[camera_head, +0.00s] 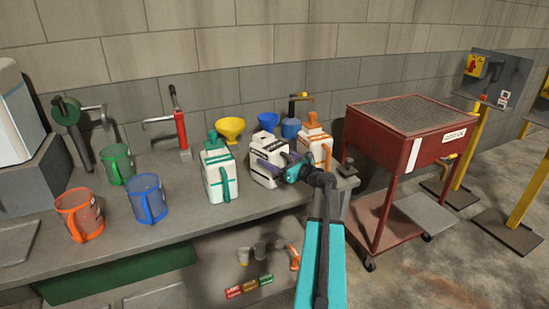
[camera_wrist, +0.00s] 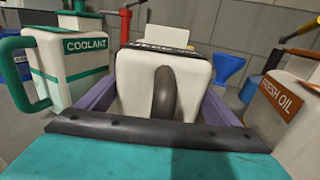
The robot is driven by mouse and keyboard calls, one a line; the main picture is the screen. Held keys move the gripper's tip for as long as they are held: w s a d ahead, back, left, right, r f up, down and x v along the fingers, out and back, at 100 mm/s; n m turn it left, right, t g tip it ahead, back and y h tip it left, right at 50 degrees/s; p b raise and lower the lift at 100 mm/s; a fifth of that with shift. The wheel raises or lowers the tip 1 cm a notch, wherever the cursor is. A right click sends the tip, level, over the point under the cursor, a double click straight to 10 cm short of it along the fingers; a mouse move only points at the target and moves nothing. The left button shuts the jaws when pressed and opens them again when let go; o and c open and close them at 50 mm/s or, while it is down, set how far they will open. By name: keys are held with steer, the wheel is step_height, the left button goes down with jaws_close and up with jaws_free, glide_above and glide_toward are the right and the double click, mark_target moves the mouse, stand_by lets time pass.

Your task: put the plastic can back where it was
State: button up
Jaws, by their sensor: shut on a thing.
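My gripper (camera_head: 276,163) is shut on a white plastic can (camera_head: 263,178) with dark bands and a dark handle. In the wrist view the purple fingers lie on both sides of this can (camera_wrist: 138,88), with its dark handle facing the camera. Its label is partly cut off at the top. The can is upright, at the bench's right part, between two similar cans. I cannot tell whether its base touches the bench.
A green-trimmed coolant can (camera_head: 216,178) stands close on the left, an orange-trimmed fresh oil can (camera_head: 317,149) close on the right. Yellow (camera_head: 229,128) and blue (camera_head: 268,120) funnels are behind. Coloured jugs (camera_head: 147,199) stand left on the bench (camera_head: 185,208). A red cart (camera_head: 400,140) is right.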

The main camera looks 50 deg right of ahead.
stand_by(0.3)
steer(key=o, duration=1.9)
steer(key=shift+c, duration=0.2)
steer(key=s+b, duration=0.2)
steer(key=s, duration=1)
steer(key=shift+s, duration=0.1)
